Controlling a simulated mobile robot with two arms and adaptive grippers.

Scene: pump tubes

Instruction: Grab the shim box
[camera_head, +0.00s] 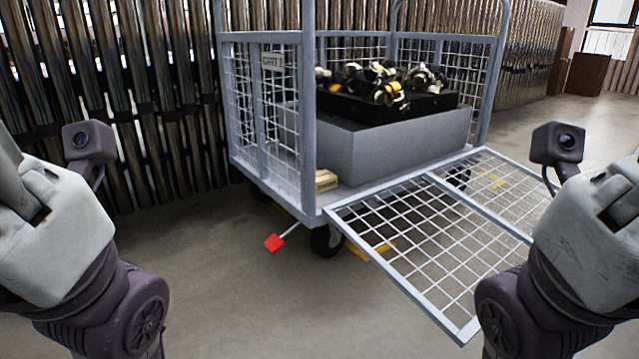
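A small light-wood box (326,181), which looks like the shim box, sits on the cart deck at its front left corner. It is beside the left mesh wall and in front of a large grey bin. My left arm comes in at the left edge and my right arm at the right edge. Both are well apart from the box. The fingers of both grippers are out of the frame, so their state does not show.
The mesh cart (309,120) has its front gate (440,235) folded down toward the right. The grey bin (390,150) holds a black tray of black and yellow parts (375,82). A red pedal (273,243) sticks out below. Racks of metal tubes (120,100) stand behind. Floor in front is clear.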

